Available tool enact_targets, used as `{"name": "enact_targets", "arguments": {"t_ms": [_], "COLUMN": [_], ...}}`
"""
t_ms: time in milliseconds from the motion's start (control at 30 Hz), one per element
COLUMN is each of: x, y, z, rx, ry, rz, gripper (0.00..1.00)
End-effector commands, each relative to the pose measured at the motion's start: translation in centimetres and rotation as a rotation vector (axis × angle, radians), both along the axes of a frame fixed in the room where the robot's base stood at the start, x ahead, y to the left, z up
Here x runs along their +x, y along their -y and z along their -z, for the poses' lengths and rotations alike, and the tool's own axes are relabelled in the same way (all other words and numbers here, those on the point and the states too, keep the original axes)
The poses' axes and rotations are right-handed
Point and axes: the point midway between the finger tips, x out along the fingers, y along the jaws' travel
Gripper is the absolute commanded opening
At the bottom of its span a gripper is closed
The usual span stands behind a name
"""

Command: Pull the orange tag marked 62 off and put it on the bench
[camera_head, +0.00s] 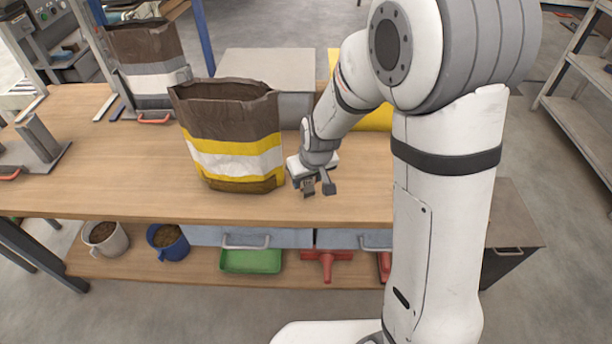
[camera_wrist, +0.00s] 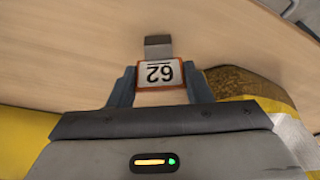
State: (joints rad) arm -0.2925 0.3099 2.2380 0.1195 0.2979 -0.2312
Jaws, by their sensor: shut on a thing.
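The orange-edged tag (camera_wrist: 160,74) with a white face marked 62 sits between the two fingers of my gripper (camera_wrist: 161,86) in the wrist view. The number appears upside down there. My gripper is shut on the tag. A small grey bracket (camera_wrist: 158,42) shows at the tag's far edge; I cannot tell whether they are joined. In the head view my gripper (camera_head: 318,188) is low over the wooden bench (camera_head: 350,205), just right of the open paper bag (camera_head: 232,160) with yellow and white bands. The tag is not distinguishable in that view.
A second bag (camera_head: 150,65) stands at the back left. A grey box (camera_head: 265,70) and a yellow thing (camera_head: 375,118) are behind my gripper. The bench front is clear. Two mugs (camera_head: 168,242) and a green tray (camera_head: 250,262) are on the shelf below.

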Motion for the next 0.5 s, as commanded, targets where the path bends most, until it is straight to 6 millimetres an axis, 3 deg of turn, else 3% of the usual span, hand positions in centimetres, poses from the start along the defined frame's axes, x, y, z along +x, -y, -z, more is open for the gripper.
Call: {"name": "enact_targets", "arguments": {"t_ms": [433,467,500], "x": [0.02,0.03,0.02], "y": [0.06,0.06,0.06], "z": [0.91,0.78,0.71], "rx": [0.001,0.001,0.001], "ry": [0.001,0.001,0.001], "rz": [0.001,0.001,0.002], "gripper": [0.17,0.46,0.50]}}
